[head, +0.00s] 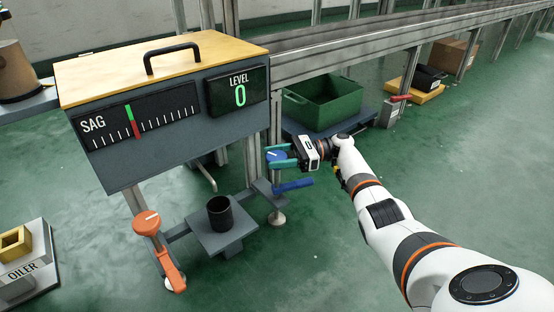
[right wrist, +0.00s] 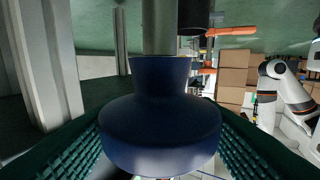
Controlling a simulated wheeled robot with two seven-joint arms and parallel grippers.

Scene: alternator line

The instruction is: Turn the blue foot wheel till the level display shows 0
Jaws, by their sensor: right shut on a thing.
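The blue foot wheel (head: 277,156) is at the right front leg of the yellow-topped bench, and my right gripper (head: 279,157) is shut on it. In the right wrist view the blue wheel (right wrist: 160,130) fills the middle, between two dark green ribbed finger pads. The level display (head: 238,91) on the bench front shows a green 0. The SAG scale (head: 137,115) left of it has a green mark and a red mark near its middle, almost in line. My left gripper is not in view.
An orange foot wheel (head: 147,223) with an orange lever is at the left leg. A blue lever (head: 293,186) is just below my right gripper. A black cup (head: 219,213) stands on a low grey shelf. A green crate (head: 323,103) is behind. The floor in front is clear.

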